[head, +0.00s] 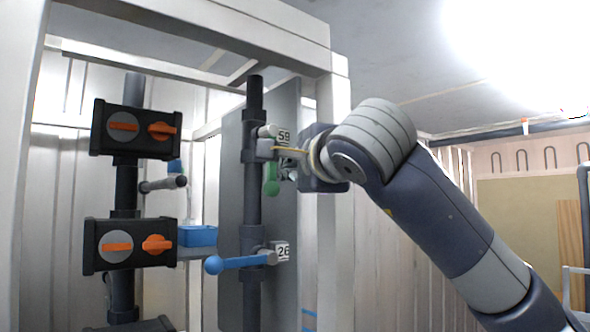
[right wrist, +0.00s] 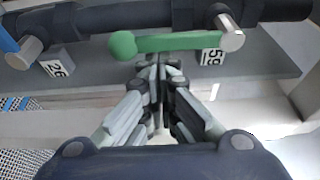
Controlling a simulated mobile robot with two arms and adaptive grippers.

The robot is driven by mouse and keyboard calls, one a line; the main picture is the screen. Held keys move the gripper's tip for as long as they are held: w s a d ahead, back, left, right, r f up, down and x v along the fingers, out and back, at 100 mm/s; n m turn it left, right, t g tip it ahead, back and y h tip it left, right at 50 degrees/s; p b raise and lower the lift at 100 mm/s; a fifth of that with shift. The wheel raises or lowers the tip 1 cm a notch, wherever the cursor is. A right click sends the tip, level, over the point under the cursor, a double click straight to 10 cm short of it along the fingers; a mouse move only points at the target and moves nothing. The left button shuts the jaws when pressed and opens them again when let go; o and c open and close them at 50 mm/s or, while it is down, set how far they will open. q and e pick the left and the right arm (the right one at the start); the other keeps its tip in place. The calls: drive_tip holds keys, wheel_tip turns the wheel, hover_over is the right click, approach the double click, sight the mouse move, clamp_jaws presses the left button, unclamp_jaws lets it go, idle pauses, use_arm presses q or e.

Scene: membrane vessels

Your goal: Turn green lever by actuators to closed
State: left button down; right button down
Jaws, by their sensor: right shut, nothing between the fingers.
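The green lever (head: 271,178) hangs down along the dark vertical pipe, below its grey pivot and beside the tag 59. In the right wrist view the green lever (right wrist: 180,43) lies parallel to the pipe, its round knob at the left end. My right gripper (head: 288,152) is at the upper part of the lever, partly hidden by my wrist. In the wrist view its fingertips (right wrist: 158,64) are together and empty, just below the lever near its knob half. Whether they touch it I cannot tell. Two black actuators (head: 113,145) (head: 103,264) with orange handles stand at the left. My left gripper is not in view.
A blue lever (head: 240,263) with tag 26 sits lower on the same pipe (head: 252,205) and points left. A grey panel (head: 285,215) stands close behind the pipe. White frame posts (head: 335,230) stand close to my right arm.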

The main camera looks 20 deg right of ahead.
drive_tip(key=shift+s+a+m, duration=0.15)
drive_tip(key=shift+a+m, duration=0.05)
drive_tip(key=shift+m, duration=0.1)
